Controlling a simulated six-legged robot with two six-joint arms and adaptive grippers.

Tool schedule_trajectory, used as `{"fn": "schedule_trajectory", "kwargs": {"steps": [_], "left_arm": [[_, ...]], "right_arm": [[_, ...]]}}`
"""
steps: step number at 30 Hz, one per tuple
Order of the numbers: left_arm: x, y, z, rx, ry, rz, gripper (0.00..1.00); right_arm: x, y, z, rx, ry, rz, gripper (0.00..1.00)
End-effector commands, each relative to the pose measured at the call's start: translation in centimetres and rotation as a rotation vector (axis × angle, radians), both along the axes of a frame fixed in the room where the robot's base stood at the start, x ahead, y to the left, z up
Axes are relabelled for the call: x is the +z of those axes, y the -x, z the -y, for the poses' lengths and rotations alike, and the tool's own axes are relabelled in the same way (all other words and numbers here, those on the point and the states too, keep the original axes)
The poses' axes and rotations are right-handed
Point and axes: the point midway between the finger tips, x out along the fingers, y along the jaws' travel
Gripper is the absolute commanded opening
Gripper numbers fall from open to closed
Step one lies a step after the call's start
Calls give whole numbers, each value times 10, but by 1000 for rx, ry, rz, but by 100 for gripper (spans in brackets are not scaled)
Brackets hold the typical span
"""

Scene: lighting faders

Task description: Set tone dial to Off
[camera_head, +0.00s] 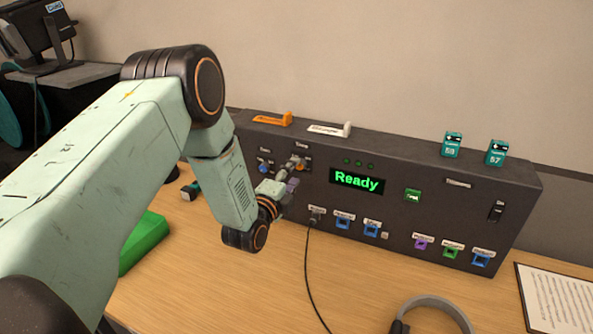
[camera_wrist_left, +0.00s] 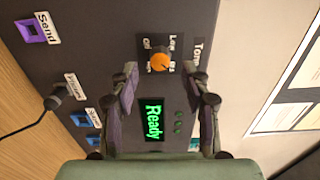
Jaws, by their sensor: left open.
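The tone dial (camera_head: 300,167) is a small orange knob on the left part of the dark console's front, under a Tone label. In the left wrist view the dial (camera_wrist_left: 159,63) shows with Off, Low and a partly hidden third label around it. I cannot tell clearly which one it points to. My left gripper (camera_head: 291,169) is at the console front, in front of the dial. In the left wrist view its open fingers (camera_wrist_left: 160,74) stand on either side of the dial, with visible gaps. My right gripper is not in view.
The console (camera_head: 400,195) also carries a blue knob (camera_head: 264,168), a green Ready display (camera_head: 358,181), several coloured buttons and a power switch (camera_head: 495,212). A black cable (camera_head: 309,265) hangs from its front. Headphones (camera_head: 435,304) and a paper sheet (camera_head: 556,300) lie on the desk.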

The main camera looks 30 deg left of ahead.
Motion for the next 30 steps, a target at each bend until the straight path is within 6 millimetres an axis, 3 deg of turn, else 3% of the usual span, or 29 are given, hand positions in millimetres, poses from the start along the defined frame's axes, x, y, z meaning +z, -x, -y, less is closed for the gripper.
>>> {"fn": "schedule_trajectory", "kwargs": {"steps": [7, 18, 30], "left_arm": [[0, -26, -1, -1, -1, 1, 47], [0, -30, -1, -1, 1, 0, 47], [0, -30, -2, -1, 1, 0, 13]], "right_arm": [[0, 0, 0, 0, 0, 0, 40], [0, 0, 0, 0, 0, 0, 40], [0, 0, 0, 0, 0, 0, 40]]}}
